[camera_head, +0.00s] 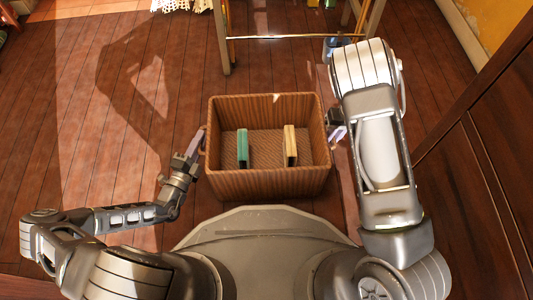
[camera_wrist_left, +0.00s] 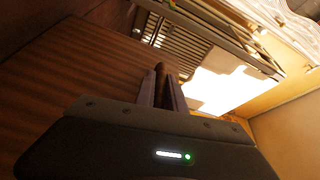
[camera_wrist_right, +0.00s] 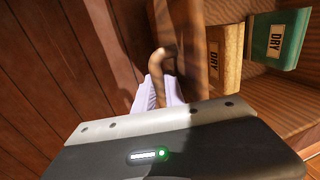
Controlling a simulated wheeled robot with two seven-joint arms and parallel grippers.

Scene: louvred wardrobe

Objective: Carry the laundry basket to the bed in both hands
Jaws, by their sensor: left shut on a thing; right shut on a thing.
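The laundry basket (camera_head: 270,185) is a brown ribbed rectangular tub, upright just in front of my base in the head view. My left gripper (camera_head: 200,140) is shut at the basket's left side, on a brown handle (camera_wrist_left: 161,72). My right gripper (camera_head: 337,133) is shut on the looped handle (camera_wrist_right: 160,62) at the right side. I cannot tell whether the basket's bottom touches the floor.
Dark wooden panels (camera_head: 480,150) rise close on the right. The plank floor (camera_head: 120,110) to the left is clear.

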